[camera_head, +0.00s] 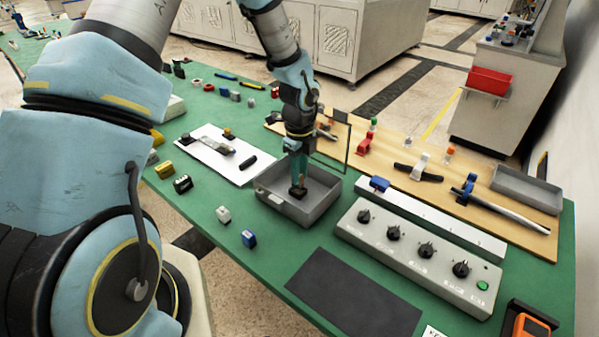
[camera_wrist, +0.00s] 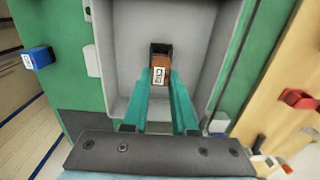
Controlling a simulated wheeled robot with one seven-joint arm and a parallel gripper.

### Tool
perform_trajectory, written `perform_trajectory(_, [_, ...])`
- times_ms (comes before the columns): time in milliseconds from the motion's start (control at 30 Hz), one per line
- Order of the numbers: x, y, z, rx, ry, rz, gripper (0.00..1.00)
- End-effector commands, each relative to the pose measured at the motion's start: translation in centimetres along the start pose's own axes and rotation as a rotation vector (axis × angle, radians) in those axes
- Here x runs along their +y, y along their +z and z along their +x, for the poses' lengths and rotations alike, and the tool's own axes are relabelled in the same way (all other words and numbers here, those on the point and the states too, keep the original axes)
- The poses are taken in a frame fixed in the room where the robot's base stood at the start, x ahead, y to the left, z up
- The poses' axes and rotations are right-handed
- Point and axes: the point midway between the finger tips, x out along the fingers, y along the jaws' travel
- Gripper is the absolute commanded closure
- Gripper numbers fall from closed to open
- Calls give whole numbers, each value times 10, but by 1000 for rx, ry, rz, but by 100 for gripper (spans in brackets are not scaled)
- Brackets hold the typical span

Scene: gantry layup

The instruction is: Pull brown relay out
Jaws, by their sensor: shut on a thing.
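The brown relay (camera_wrist: 161,62), with a white label on one face, is between the teal fingertips of my gripper (camera_wrist: 160,80) in the wrist view. My gripper is shut on it. A black socket-like part (camera_wrist: 161,47) shows directly beyond and around the relay's far end. In the head view my gripper (camera_head: 299,172) points down into the grey tray (camera_head: 327,204), with the black part (camera_head: 298,191) at its tips. I cannot tell how deep the relay sits in the black part, or whether that part touches the tray floor.
Tray walls surround the fingers. A white block (camera_head: 223,214) and a blue block (camera_head: 248,238) lie in front of the tray. A grey panel with black knobs (camera_head: 415,255) stands to its right. A white mat (camera_head: 205,141) with parts lies to its left.

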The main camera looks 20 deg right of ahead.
Motion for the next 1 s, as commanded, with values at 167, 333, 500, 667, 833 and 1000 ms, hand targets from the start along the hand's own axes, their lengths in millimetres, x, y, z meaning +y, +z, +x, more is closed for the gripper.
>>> perform_trajectory(167, [0,0,-2,0,0,0,100])
perform_trajectory(333, [0,0,-12,0,0,0,100])
perform_trajectory(500, [0,0,-22,0,0,1,100])
perform_trajectory(667, [0,0,-31,0,0,1,100])
perform_trajectory(833, [0,0,-36,0,0,1,100])
perform_trajectory(1000, [0,0,-35,0,0,1,100])
